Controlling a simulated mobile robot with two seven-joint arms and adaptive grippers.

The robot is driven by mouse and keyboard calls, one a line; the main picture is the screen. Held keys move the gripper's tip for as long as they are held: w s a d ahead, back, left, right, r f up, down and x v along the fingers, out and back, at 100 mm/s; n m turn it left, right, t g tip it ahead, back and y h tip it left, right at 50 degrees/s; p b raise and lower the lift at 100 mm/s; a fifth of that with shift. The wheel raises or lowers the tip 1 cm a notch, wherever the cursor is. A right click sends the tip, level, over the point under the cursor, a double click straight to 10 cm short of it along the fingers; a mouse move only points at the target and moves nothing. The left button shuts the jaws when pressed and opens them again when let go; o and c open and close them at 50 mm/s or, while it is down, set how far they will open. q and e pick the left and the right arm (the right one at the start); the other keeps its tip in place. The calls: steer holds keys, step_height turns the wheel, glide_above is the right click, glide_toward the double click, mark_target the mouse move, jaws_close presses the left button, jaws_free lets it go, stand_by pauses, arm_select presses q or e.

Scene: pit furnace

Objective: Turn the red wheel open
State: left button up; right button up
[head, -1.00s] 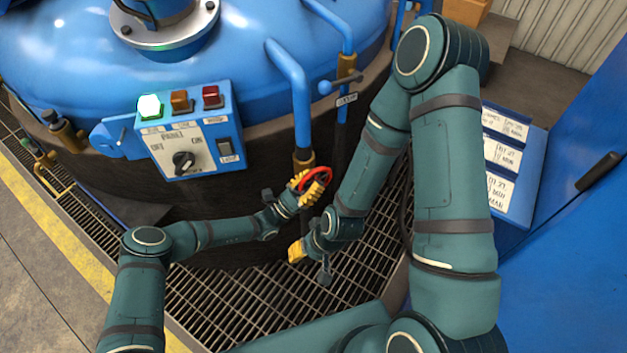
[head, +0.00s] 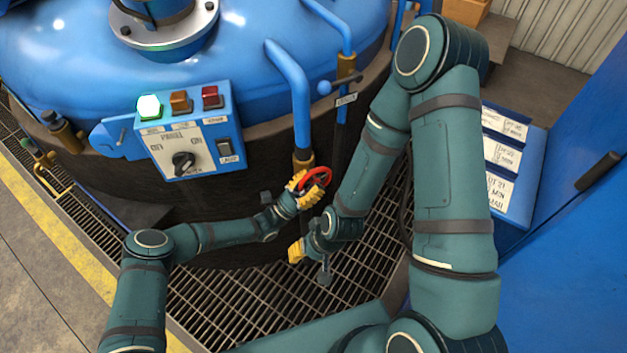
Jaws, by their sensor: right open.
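The red wheel (head: 318,174) sits on a brass valve (head: 303,160) at the foot of a blue pipe on the furnace's side. My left gripper (head: 308,189) is at the wheel's left and lower edge, with its yellow fingers overlapping the rim. Whether those fingers are closed on the rim is too small to tell. My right gripper (head: 296,251) hangs lower, below the wheel and apart from it, open and empty over the floor grating.
A control box (head: 190,130) with a lit green lamp is on the furnace (head: 240,60), left of the valve. A lever valve (head: 345,82) is above right. Blue panels with labels (head: 503,155) stand at right. Grating (head: 230,300) covers the floor.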

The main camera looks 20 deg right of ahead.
arm_select(q)
steer(key=v, duration=1.1)
steer(key=shift+a, duration=0.25)
step_height(320, 180, up, 13)
steer(key=a+g+y+p, duration=0.2)
steer(key=y+p, duration=0.7)
steer(key=y, duration=0.3)
steer(key=x, duration=0.4)
steer(key=b+x, duration=0.1)
steer(key=x, duration=0.8)
steer(key=shift+s+d+r+b, duration=0.15)
steer(key=shift+s+d+b, duration=0.15)
steer(key=shift+b, duration=0.05)
steer(key=shift+h, duration=0.3)
jaws_close()
